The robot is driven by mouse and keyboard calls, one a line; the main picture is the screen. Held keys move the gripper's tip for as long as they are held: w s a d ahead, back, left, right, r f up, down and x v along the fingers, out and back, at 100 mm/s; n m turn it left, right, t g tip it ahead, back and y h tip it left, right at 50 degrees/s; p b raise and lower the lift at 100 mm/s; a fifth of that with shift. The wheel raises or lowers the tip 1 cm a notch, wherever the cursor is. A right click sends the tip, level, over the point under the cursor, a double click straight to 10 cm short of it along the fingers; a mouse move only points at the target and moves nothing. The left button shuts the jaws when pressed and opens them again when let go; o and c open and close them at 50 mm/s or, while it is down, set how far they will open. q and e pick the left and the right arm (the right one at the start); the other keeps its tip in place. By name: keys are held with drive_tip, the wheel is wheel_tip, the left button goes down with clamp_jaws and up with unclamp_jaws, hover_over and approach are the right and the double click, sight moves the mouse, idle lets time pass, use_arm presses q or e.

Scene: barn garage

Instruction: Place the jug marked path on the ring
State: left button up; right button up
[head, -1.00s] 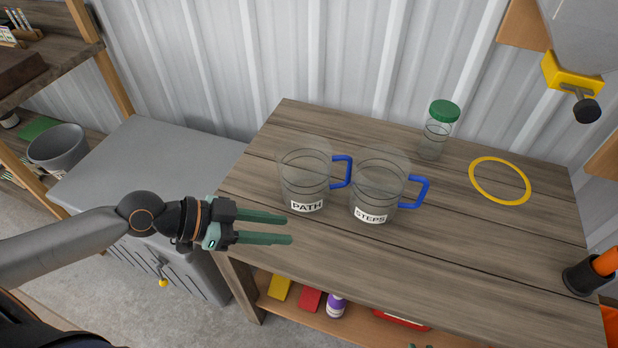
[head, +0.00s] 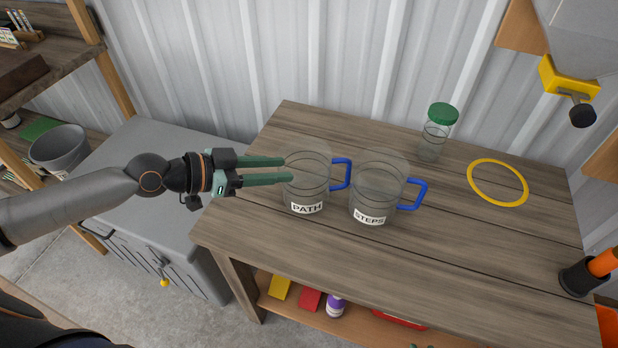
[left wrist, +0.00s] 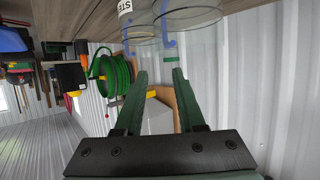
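The clear jug marked PATH (head: 306,190) stands upright on the wooden workbench, its blue handle pointing right. A matching clear jug marked STEPS (head: 377,197) stands just right of it; its label also shows in the left wrist view (left wrist: 125,7). The yellow ring (head: 469,177) lies flat at the bench's right, with nothing on it. My left gripper (head: 289,170) is open and empty, its fingertips at the left side of the PATH jug; I cannot tell whether they touch.
A green-lidded jar (head: 437,135) stands behind the STEPS jug. A dark cup with orange-handled tools (head: 583,275) is at the bench's right edge. A grey cabinet (head: 140,150) is at left. The bench front is clear.

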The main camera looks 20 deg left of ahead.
sight(312, 173)
use_arm(q)
drive_tip(key=shift+s+f+p+x, duration=0.15)
drive_tip(key=shift+p+x, duration=0.2)
drive_tip(key=shift+x, duration=1.15)
drive_tip(key=shift+f+p+x, duration=0.15)
drive_tip(key=shift+p+x, duration=0.15)
drive_tip(key=shift+x, duration=1.2)
drive_tip(key=shift+s+f+p+x, duration=0.15)
drive_tip(key=shift+p+x, duration=0.2)
drive_tip(key=shift+x, duration=1.15)
drive_tip(key=shift+a, duration=0.1)
drive_tip(key=shift+c, duration=0.2)
clamp_jaws()
